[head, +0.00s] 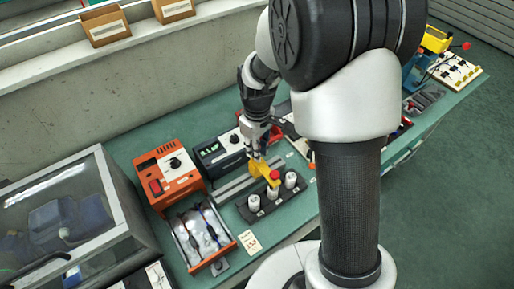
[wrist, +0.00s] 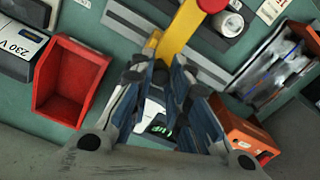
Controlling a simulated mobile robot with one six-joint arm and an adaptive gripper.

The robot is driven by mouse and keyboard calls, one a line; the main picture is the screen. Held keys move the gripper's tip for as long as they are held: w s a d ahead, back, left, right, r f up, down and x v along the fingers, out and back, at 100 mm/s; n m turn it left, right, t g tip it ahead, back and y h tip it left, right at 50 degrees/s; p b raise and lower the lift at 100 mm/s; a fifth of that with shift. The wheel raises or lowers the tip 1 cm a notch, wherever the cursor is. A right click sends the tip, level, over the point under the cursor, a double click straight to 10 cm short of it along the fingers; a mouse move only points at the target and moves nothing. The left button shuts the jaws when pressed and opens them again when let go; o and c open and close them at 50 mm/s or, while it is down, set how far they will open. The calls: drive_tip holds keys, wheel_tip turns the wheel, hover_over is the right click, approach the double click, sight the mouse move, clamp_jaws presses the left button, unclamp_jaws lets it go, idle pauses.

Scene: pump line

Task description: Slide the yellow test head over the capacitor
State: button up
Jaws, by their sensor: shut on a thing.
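The yellow test head (head: 262,170) is a yellow piece with a red knob (head: 275,175) at its end. My gripper (head: 256,153) is shut on it. In the wrist view the yellow bar (wrist: 182,34) runs up from between the fingers (wrist: 160,68). White capacitors stand upright in a row on a dark strip: a left one (head: 253,203), a middle one (head: 272,193) and a right one (head: 291,180). The red knob shows just above the middle one in the head view. One capacitor (wrist: 228,23) shows beside the knob in the wrist view. I cannot tell whether the head touches any capacitor.
An orange unit (head: 170,172) and a dark instrument (head: 218,155) stand behind to the left. A bin with leads (head: 203,238) is at the front left. A red bin (wrist: 70,80) shows in the wrist view. A grey rail (head: 235,188) lies behind the strip.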

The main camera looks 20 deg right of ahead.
clamp_jaws()
drive_tip(key=w+d+p, duration=0.1)
drive_tip(key=w+d, duration=0.1)
drive_tip(key=d, duration=0.5)
drive_tip(key=shift+w+p, duration=0.25)
drive_tip(key=shift+p, duration=0.15)
drive_tip(key=o, duration=0.7)
unclamp_jaws()
drive_tip(key=shift+d, duration=0.15)
drive_tip(key=shift+c, duration=0.2)
wheel_tip(320, 180, up, 12)
drive_tip(key=shift+r, duration=0.1)
